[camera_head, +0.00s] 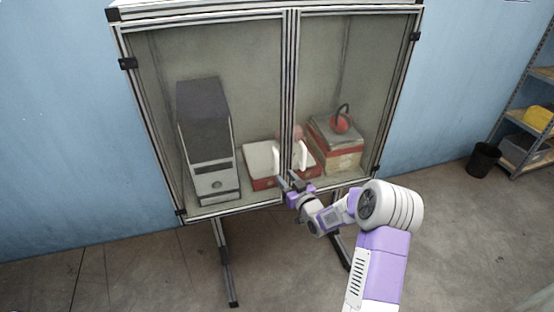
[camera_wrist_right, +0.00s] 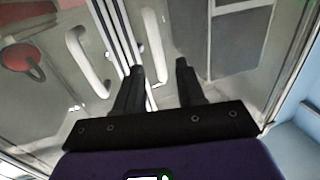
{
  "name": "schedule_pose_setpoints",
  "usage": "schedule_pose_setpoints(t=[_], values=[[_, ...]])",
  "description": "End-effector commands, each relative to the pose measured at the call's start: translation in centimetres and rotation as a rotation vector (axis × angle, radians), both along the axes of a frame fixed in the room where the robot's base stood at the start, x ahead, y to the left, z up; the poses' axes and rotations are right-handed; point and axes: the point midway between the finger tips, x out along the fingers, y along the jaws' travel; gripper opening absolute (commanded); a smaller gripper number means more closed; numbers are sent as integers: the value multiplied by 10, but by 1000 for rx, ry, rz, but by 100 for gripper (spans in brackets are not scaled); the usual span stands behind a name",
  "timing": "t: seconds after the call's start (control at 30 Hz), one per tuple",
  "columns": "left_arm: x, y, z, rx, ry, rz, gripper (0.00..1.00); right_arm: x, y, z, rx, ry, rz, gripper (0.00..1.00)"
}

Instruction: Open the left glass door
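The left glass door (camera_head: 215,60) of the cabinet is shut, flush with the frame. Its white bar handle (camera_head: 275,160) stands near the middle post; the handle also shows in the right wrist view (camera_wrist_right: 154,45). The right door (camera_head: 365,60) is shut too, with its own white handle (camera_head: 300,156). My right gripper (camera_head: 285,182) is just below the two handles. In the wrist view its black fingers (camera_wrist_right: 158,67) are apart, and the left door's handle shows between their tips. I cannot tell whether they touch it. My left gripper is not in view.
Behind the glass are a computer tower (camera_head: 205,140), a flat red and white box (camera_head: 258,160) and stacked boxes with a red item (camera_head: 340,122) on top. A black bin (camera_head: 483,160) and a shelf (camera_head: 530,110) stand at right. The floor at left is clear.

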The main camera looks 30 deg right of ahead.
Motion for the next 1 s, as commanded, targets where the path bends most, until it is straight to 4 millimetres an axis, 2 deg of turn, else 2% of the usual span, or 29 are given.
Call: schedule_pose_setpoints(t=[0.1,0.4,0.6,0.97,1.0], values=[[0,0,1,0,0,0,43,7,-5,9,-17,-25,0,39],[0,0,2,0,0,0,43,51,-5,8,-13,-23,2,39],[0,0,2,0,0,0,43,70,-7,7,-14,-21,0,39],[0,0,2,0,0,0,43,75,-7,7,-13,-20,0,39],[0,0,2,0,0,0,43,75,-7,7,-13,-20,0,36]])
